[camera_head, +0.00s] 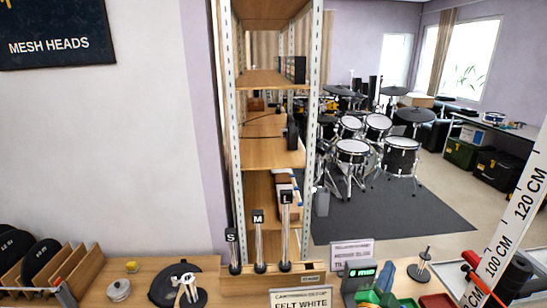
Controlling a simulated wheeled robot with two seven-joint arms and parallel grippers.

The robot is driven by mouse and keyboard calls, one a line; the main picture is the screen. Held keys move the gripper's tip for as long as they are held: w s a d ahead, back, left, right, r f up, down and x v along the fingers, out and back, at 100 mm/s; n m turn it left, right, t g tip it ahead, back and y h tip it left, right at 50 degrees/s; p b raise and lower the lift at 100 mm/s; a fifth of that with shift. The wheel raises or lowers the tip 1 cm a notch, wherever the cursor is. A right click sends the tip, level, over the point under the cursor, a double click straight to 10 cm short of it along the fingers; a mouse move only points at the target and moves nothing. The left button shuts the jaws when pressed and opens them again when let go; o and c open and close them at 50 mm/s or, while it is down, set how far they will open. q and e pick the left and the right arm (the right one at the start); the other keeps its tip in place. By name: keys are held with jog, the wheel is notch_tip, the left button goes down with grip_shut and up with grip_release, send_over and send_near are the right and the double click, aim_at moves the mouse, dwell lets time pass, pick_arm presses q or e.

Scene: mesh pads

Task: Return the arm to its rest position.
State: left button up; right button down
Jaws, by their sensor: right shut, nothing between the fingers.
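My left gripper is not in view. A black round pad (162,288) lies on the wooden counter at the lower left, with a small white stand-like piece (187,286) at it.
Three posts marked S (231,250), M (259,240) and L (286,230) stand on the counter. A green-lit display (361,272), a felt sign (300,298) and a dark spindle stand (424,266) are nearby. The tall ruler (515,220) slants at the right. Racked discs (40,258) fill the left.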

jog(key=s+a+r+n+t+y, duration=0.2)
jog(key=a+n+t+y, duration=0.1)
jog(key=a+n+y, duration=0.4)
jog(key=s+a+r+n+t+y, duration=0.2)
jog(key=a+r+n+t+y, duration=0.1)
jog(key=a+n+y, duration=0.35)
jog(key=s+a+f+n+g+y, duration=0.5)
jog(key=s+a+f+n+g, duration=0.15)
jog(key=f, duration=0.25)
jog(key=s+d+f+m+g+h, duration=0.1)
jog(key=s+d+f+g+h, duration=0.4)
jog(key=s, duration=0.4)
jog(key=s+d+f+g+h, duration=0.3)
jog(key=s+d+f+g, duration=0.25)
jog(key=s, duration=0.45)
notch_tip(320, 180, down, 12)
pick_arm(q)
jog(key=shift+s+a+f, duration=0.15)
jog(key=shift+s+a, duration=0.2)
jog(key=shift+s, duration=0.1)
pick_arm(e)
jog(key=s+d+f+g, duration=0.1)
jog(key=s+f+g, duration=0.1)
jog(key=s+f, duration=1.1)
notch_tip(320, 180, down, 3)
jog(key=shift+s+d+f, duration=0.1)
jog(key=shift+s+d, duration=0.1)
jog(key=shift+s, duration=0.1)
